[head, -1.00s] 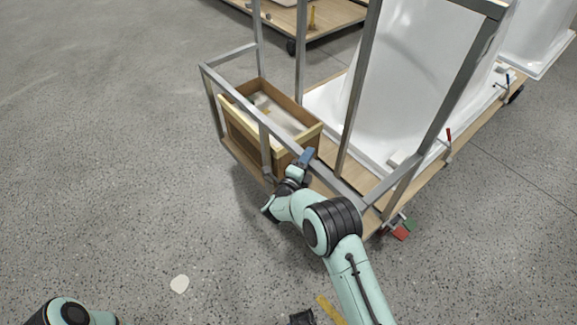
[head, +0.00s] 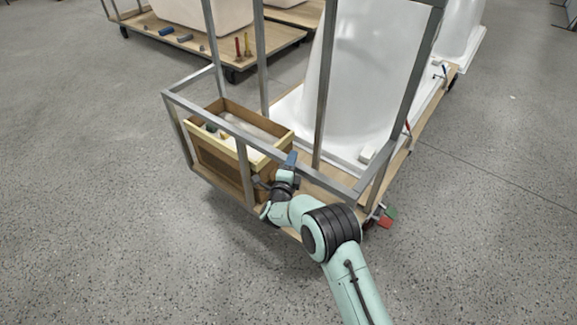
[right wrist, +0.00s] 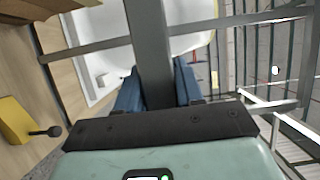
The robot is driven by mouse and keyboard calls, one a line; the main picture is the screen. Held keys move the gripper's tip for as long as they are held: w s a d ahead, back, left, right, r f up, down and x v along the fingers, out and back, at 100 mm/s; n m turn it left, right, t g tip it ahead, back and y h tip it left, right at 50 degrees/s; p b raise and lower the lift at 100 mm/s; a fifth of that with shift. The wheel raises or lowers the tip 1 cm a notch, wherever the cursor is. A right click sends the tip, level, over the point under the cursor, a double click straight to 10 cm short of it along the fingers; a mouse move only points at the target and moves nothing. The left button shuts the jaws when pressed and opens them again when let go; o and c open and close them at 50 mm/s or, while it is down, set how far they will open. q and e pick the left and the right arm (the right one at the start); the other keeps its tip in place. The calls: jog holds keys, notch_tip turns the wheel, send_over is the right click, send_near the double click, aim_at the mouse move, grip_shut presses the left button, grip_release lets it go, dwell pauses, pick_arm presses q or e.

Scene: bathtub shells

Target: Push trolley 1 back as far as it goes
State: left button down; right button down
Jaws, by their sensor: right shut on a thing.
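The near trolley (head: 310,182), taken as trolley 1, has a wooden deck and a grey metal frame. It carries a white bathtub shell (head: 365,90). I see no number on it. My right gripper (head: 289,163) is at the frame's near end, beside the wooden crate. In the right wrist view its blue fingers (right wrist: 157,88) lie on both sides of a grey frame bar (right wrist: 148,45), shut on it. The fingertips are partly hidden behind the bar in the head view. My left gripper is out of view.
A wooden crate (head: 212,160) with things inside stands at the trolley's left end. A second trolley (head: 262,45) with tools on its deck stands behind, with a floor gap between. Floor at left is clear.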

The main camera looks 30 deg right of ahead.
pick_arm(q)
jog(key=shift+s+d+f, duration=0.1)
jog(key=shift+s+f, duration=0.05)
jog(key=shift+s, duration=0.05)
pick_arm(e)
jog(key=shift+d, duration=0.45)
jog(key=c, duration=0.8)
grip_release()
jog(key=shift+s, duration=0.1)
jog(key=shift+a, duration=0.2)
jog(key=shift+s+a, duration=0.2)
jog(key=shift+a, duration=0.1)
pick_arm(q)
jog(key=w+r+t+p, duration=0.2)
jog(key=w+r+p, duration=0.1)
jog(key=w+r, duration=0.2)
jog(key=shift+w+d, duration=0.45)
pick_arm(e)
jog(key=v, duration=1.2)
jog(key=shift+s, duration=0.25)
jog(key=shift+a, duration=0.1)
